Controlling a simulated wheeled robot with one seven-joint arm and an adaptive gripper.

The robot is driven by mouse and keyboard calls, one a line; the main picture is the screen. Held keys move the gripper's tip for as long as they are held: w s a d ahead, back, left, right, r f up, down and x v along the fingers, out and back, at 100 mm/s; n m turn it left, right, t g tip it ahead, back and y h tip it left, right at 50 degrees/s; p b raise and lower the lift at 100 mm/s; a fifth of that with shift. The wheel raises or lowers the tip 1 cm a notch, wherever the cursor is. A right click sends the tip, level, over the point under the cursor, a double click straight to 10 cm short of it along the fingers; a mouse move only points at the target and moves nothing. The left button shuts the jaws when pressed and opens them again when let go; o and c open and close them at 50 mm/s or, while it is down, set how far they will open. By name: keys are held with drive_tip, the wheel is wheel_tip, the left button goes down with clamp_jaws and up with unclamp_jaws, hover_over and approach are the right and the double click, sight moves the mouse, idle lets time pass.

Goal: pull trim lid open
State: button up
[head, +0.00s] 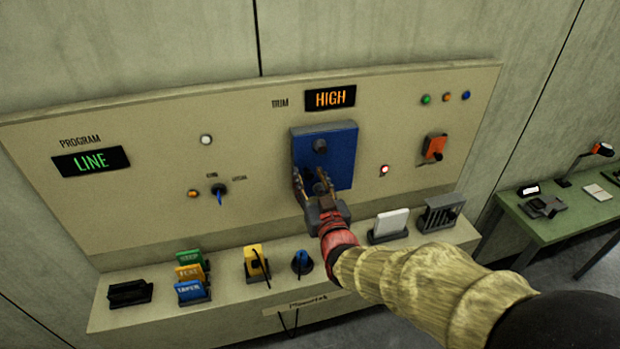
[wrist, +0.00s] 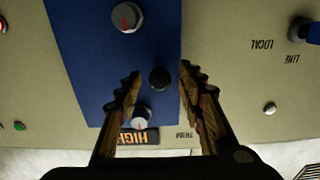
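The blue trim panel (head: 341,148), which I take for the lid, is on the sloped console below the orange HIGH display (head: 330,97). A grey knob (head: 320,146) sits on its upper part. My gripper (head: 314,180) is in front of the panel's lower part and hides some of it. In the wrist view, which is upside down, the blue panel (wrist: 95,60) carries two grey knobs with red marks (wrist: 127,17) and a small black knob (wrist: 160,78) between them. My gripper's fingers are spread on either side of the black knob, with gaps to it; nothing is held.
An orange switch (head: 434,148) and a lit red-ringed button (head: 384,169) are right of the panel. The ledge below holds coloured cards (head: 190,272), a yellow block (head: 256,262), a blue knob (head: 302,262) and a white card (head: 389,223). A green desk (head: 560,223) stands at right.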

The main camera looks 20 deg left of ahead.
clamp_jaws()
idle(0.5)
idle(0.4)
